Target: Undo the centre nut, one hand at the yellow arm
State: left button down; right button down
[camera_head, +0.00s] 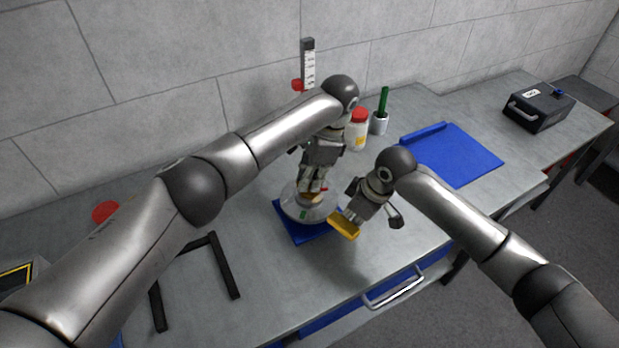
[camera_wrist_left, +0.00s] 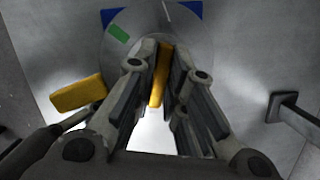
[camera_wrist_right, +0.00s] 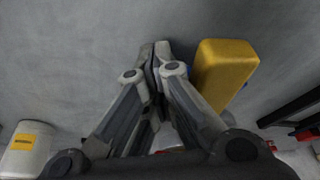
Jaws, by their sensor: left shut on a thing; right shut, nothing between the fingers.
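The round grey disc (camera_head: 291,208) with a green mark sits on a blue base (camera_head: 309,236); it also shows in the left wrist view (camera_wrist_left: 115,52). My left gripper (camera_head: 311,190) points down over its middle. In the left wrist view its fingers are shut on an upright yellow-orange piece (camera_wrist_left: 161,72) at the disc's centre, apparently the centre nut. The fingers partly hide it. The yellow arm's block (camera_head: 344,225) sticks out at the disc's right front. My right gripper (camera_wrist_right: 156,50) is shut and empty, with the yellow block (camera_wrist_right: 222,76) close beside its fingertips; contact is unclear.
A blue mat (camera_head: 450,155) and a black case (camera_head: 538,107) lie to the right. A white jar with a red lid (camera_head: 357,132) and a cup with a green stick (camera_head: 379,122) stand behind. A black frame (camera_head: 225,266) lies at the left front. A drawer handle (camera_head: 393,290) projects in front.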

aim_at(346, 221)
pick_arm(q)
jog(key=shift+f, duration=0.15)
pick_arm(e)
jog(key=shift+s, duration=0.1)
jog(key=shift+s+a, duration=1.05)
jog(key=shift+a, duration=0.05)
pick_arm(q)
jog(key=c, duration=1)
grip_release()
jog(key=shift+o, duration=0.2)
pick_arm(e)
jog(key=shift+w, duration=0.1)
pick_arm(q)
jog(key=shift+r, duration=3.9)
